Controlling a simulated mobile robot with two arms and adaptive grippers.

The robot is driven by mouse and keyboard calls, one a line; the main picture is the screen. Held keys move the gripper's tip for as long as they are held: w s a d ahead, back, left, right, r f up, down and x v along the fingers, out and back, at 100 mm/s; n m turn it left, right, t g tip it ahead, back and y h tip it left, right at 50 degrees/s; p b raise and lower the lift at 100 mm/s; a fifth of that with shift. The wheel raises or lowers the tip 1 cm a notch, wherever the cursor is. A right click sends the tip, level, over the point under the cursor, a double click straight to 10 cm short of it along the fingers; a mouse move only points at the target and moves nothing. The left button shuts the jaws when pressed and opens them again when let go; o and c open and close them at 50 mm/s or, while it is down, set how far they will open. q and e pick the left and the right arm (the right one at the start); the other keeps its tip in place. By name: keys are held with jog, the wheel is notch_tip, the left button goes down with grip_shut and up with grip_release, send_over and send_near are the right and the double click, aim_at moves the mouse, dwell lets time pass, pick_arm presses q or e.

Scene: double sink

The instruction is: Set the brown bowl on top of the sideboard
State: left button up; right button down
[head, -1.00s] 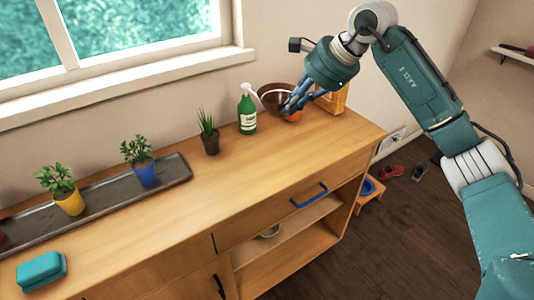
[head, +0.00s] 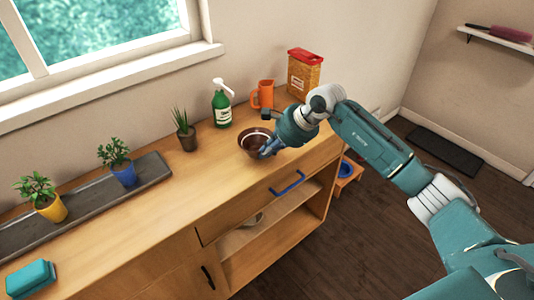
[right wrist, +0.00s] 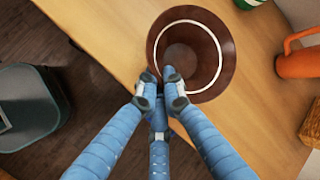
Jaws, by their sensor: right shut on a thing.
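The brown bowl (head: 252,139), with a white ring inside, is upright at the sideboard top, near its front edge. It also shows in the right wrist view (right wrist: 208,75). My right gripper (head: 268,150) is shut on the near side of the bowl's rim; its blue fingers meet at the wall in the right wrist view (right wrist: 163,88). The sideboard (head: 190,190) is light wood with a blue drawer handle and open shelves. Whether the bowl's base touches the top cannot be told. My left gripper is not in view.
Potted plants and a dark tray (head: 85,207) are to the left.

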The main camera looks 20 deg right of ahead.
jog(key=shift+f, duration=0.85)
jog(key=shift+f, duration=0.1)
jog(key=c, duration=1.9)
grip_release()
jog(key=b+v, duration=0.2)
jog(key=v, duration=1)
